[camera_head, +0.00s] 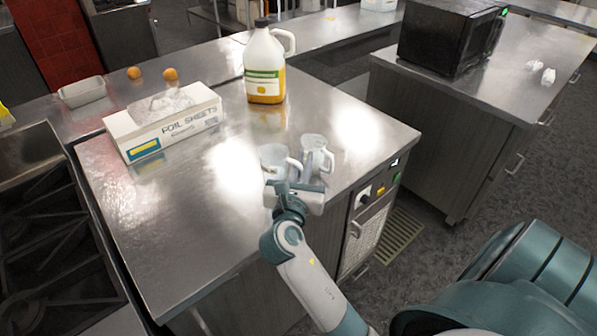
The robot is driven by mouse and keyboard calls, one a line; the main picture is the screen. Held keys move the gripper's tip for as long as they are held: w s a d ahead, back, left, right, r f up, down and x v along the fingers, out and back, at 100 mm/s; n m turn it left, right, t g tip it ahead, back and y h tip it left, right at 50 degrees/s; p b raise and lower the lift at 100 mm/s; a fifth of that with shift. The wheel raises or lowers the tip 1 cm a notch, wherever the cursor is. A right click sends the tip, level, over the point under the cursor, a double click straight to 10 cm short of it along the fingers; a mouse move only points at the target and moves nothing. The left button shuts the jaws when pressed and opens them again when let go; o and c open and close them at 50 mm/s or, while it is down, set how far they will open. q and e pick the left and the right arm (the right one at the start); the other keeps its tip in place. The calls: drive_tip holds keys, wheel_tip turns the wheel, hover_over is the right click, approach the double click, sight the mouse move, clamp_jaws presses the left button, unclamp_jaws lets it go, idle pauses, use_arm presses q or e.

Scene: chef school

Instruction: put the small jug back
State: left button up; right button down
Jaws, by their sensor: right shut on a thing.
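Two pale, clear jugs are side by side near the right front edge of the steel counter (185,225). The left one, lower and wider, I take for the small jug (271,158); its handle is on its right side. The other jug (314,149) is taller, with its handle on the right. My right gripper (296,172) reaches in from the front, its fingers at the small jug's handle side, between the jugs. It is shut on the small jug, though the fingers partly hide the contact. I cannot tell whether the jug touches the counter. My left gripper is out of view.
A large juice bottle (265,70) stands behind the jugs. A foil sheets box (165,125) lies to the left. A stove (50,235) adjoins at left. The counter's front left is clear.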

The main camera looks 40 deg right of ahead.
drive_tip(key=shift+w+f, duration=0.3)
drive_tip(key=shift+w, duration=0.2)
drive_tip(key=shift+w+f, duration=0.3)
drive_tip(key=shift+w, duration=0.2)
drive_tip(key=shift+f, duration=2)
drive_tip(key=shift+f, duration=0.15)
drive_tip(key=c, duration=1.8)
unclamp_jaws()
drive_tip(key=shift+c, duration=0.2)
